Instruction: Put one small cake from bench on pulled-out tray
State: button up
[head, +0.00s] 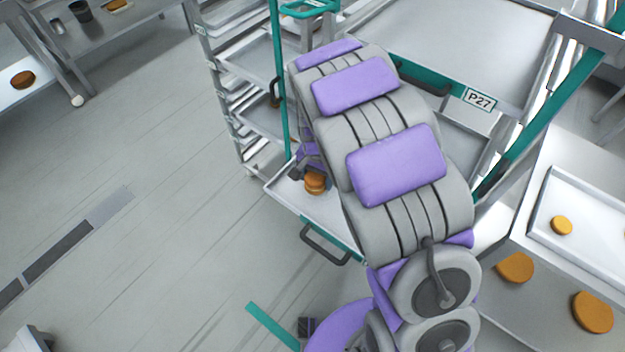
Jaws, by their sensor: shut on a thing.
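The pulled-out tray (326,222) juts from the rack at a low level, with a dark handle on its front edge. My gripper (312,173) is over this tray, partly hidden behind my arm. It is shut on a small orange-brown cake (315,185). The cake looks layered, or one above another; I cannot tell which, nor whether it touches the tray. On the bench (470,312) at right lie larger orange cakes (592,312) and (515,267). A smaller cake (561,225) lies on a pale tray (580,247) there.
A wheeled rack (243,103) with several shelves and teal posts stands behind the pulled-out tray. A higher tray labelled P27 (480,98) is above and right. Another table (20,98) with a brown cake (22,80) is at far left.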

aim_at(312, 180)
jog(key=shift+w+a, duration=0.55)
jog(key=shift+w, duration=0.05)
jog(key=shift+w+a+f, duration=0.1)
jog(key=shift+a+f, duration=0.05)
jog(key=shift+f, duration=0.1)
notch_tip(312, 180, down, 3)
jog(key=shift+f+b, duration=0.2)
jog(key=shift+b, duration=0.35)
jog(key=shift+r, duration=0.15)
jog(key=o, duration=0.7)
